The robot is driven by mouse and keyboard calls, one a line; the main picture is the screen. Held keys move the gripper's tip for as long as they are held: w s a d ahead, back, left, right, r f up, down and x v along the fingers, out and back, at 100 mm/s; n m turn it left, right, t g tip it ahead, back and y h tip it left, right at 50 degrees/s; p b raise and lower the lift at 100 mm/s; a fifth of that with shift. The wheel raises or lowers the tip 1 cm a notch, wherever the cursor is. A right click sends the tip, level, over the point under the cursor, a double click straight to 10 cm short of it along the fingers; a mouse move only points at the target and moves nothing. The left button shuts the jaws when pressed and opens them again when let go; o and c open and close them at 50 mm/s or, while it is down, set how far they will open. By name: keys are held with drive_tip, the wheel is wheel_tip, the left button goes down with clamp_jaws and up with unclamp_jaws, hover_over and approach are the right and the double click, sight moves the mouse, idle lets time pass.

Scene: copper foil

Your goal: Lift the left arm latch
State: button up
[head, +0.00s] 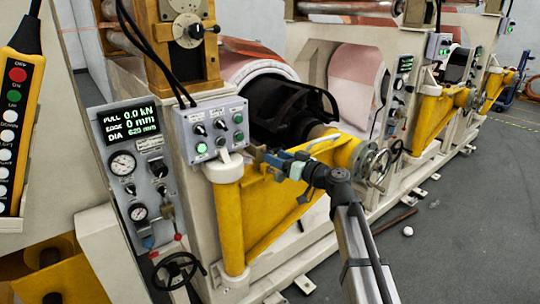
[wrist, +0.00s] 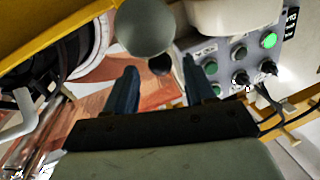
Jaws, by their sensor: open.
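The near yellow swing arm (head: 290,205) runs from a yellow post with a pale cap (head: 230,168) at its left end to a metal handwheel at its right. The latch is not clear in the head view; my gripper covers part of this area. My gripper (head: 268,157) is beside the top of the yellow arm, just right of the capped post. In the wrist view its two blue fingers (wrist: 157,88) are apart with nothing between them. A grey rounded knob (wrist: 147,27) and a smaller dark ball (wrist: 160,65) are just beyond the fingertips; I cannot tell whether either is the latch.
A grey button box (head: 213,130) with a lit green lamp is close to the left of my gripper. A gauge panel (head: 135,165) stands further left. A black roll core (head: 285,105) is behind the arm. The floor (head: 470,215) at right is mostly free.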

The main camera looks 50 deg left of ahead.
sight(251, 150)
drive_tip(key=shift+s+a, duration=0.2)
drive_tip(key=shift+a, duration=0.7)
drive_tip(key=shift+s+a, duration=0.2)
drive_tip(key=shift+a, duration=0.7)
clamp_jaws()
